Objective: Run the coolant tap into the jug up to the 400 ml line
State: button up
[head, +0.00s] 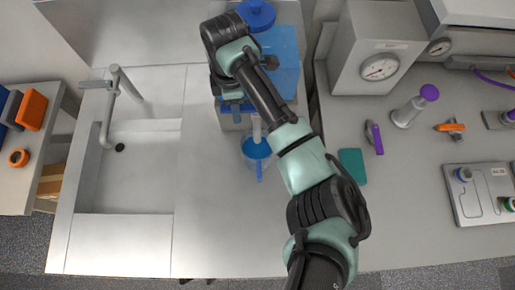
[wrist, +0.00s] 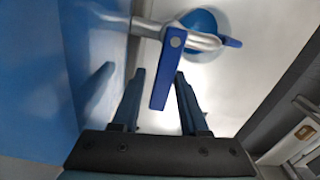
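The jug (head: 257,152) stands upright on the counter below the coolant tank and holds blue liquid; its handle faces the front. In the wrist view, the jug (wrist: 203,22) is partly hidden under the metal tap spout. The coolant tap (wrist: 200,40) has a blue lever (wrist: 163,80). My gripper (wrist: 162,74) is open, with its two fingers on either side of the lever and gaps showing. In the head view my arm hides most of the tap. The 400 ml line cannot be made out, nor whether coolant is flowing.
The blue coolant tank (head: 284,70) stands close behind the tap. A sink (head: 135,175) with its own faucet (head: 106,115) is at the left. A gauge box (head: 375,55) and a teal pad (head: 352,166) are at the right. The counter in front of the jug is clear.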

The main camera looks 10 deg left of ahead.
jog(key=shift+w+r, duration=0.1)
notch_tip(320, 180, up, 8)
jog(key=p, duration=0.6)
jog(key=shift+w+p, duration=0.25)
jog(key=shift+p, duration=0.1)
jog(key=shift+s, duration=0.1)
